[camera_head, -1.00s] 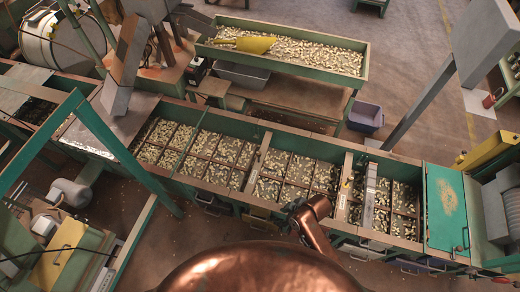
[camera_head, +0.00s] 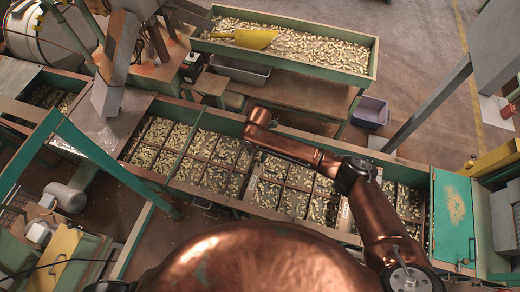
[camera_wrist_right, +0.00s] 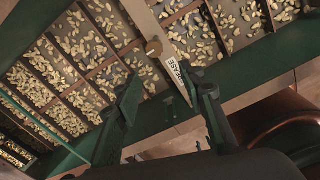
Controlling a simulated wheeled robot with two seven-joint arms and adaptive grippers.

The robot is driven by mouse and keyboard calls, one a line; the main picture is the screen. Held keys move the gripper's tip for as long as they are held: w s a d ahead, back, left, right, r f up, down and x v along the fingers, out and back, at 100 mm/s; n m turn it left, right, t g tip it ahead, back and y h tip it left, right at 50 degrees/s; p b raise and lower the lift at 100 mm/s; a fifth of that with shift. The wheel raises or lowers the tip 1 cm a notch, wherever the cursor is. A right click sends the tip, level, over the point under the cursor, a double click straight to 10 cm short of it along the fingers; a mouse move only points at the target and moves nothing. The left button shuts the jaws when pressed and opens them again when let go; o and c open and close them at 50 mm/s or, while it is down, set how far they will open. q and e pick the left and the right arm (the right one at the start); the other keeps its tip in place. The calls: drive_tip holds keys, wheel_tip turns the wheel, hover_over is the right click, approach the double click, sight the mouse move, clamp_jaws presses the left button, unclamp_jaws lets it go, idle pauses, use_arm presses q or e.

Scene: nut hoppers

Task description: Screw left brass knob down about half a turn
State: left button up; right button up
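The knob is just beyond the fingertips, and I see no contact. In the head view my copper right arm reaches over the nut hoppers, its far end above the middle of the row. The fingers cannot be made out there, and the arm hides part of the hoppers. My left gripper is out of view.
Green-framed hoppers with compartments of nuts (camera_head: 212,178) run across the middle. Behind them stands a long nut trough (camera_head: 340,55) with a yellow scoop (camera_head: 255,38). A green lid (camera_head: 454,215) is at the right. A grey post (camera_head: 430,102) rises behind the row.

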sight(259, 158)
drive_tip(key=shift+w+d+r, duration=0.15)
drive_tip(key=shift+w+r, duration=0.15)
drive_tip(key=shift+w, duration=0.5)
drive_tip(key=shift+w+n, duration=0.2)
drive_tip(key=shift+n, duration=0.1)
drive_tip(key=f, duration=0.1)
drive_tip(key=f+b, duration=0.1)
drive_tip(key=shift+d+f, duration=0.25)
drive_tip(key=shift+f, duration=0.05)
wheel_tip(259, 158, down, 4)
drive_tip(key=shift+b, duration=0.7)
drive_tip(key=shift+f, duration=0.45)
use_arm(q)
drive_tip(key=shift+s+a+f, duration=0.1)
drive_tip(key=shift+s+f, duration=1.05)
use_arm(e)
clamp_jaws()
